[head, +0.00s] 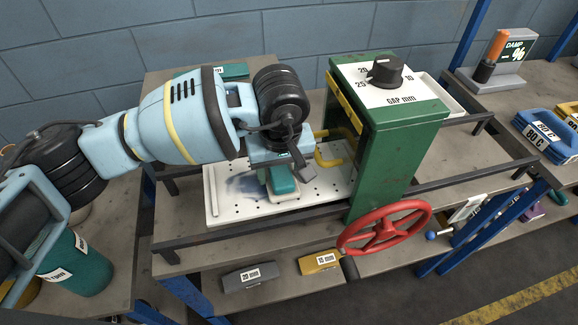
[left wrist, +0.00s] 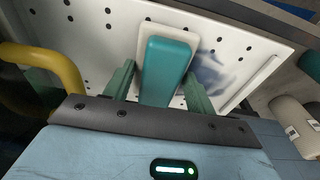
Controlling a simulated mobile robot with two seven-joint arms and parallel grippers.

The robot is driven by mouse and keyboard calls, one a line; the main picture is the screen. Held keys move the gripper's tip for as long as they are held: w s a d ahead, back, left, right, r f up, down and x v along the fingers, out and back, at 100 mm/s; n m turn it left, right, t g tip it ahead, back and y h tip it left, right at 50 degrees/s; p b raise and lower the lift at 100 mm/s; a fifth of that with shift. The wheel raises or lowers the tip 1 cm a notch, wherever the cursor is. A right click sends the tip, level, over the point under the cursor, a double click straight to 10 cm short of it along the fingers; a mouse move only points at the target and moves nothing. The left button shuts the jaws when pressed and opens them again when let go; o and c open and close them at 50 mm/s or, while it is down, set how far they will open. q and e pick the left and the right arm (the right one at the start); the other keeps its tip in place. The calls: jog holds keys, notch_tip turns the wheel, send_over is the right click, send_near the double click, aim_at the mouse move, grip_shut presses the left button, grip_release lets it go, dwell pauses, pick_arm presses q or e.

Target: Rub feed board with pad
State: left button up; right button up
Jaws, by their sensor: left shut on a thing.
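The feed board (head: 222,212) is a white plate with rows of small holes, lying in front of the green press frame. It also fills the upper part of the left wrist view (left wrist: 265,50). A blue-grey smudge (head: 240,184) marks its left part. The pad has a teal handle and a white base (head: 284,183); it also shows in the left wrist view (left wrist: 168,62). My left gripper (head: 281,173) points down at the board, its green fingers on either side of the teal handle. The pad's white base appears on the board; exact contact is unclear. My right gripper is out of view.
The green press frame (head: 378,180) with a gap knob (head: 385,71) stands right of the pad. A yellow handle (head: 330,155) sits close beside the gripper. A red handwheel (head: 386,229) projects in front. Grey (head: 249,276) and yellow (head: 319,262) blocks lie on the lower shelf.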

aim_at(242, 188)
pick_arm(q)
jog(key=shift+s+a, duration=0.1)
jog(key=shift+a, duration=0.25)
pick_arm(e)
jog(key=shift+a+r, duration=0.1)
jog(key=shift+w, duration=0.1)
pick_arm(q)
jog(key=shift+s+a+f+p, duration=0.15)
jog(key=shift+s+a, duration=0.1)
jog(key=shift+a, duration=0.6)
jog(key=shift+s+a+f+p, duration=0.15)
jog(key=shift+s+a, duration=0.1)
jog(key=shift+a, duration=0.55)
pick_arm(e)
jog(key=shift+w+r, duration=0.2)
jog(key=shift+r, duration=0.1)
pick_arm(q)
jog(key=shift+r, duration=0.1)
jog(key=shift+a, duration=0.1)
jog(key=shift+s+a, duration=0.25)
jog(key=shift+a, duration=0.55)
jog(key=shift+s+a, duration=0.25)
jog(key=shift+a, duration=0.5)
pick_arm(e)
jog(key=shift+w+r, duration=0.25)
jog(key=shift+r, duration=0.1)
pick_arm(q)
jog(key=shift+a, duration=0.15)
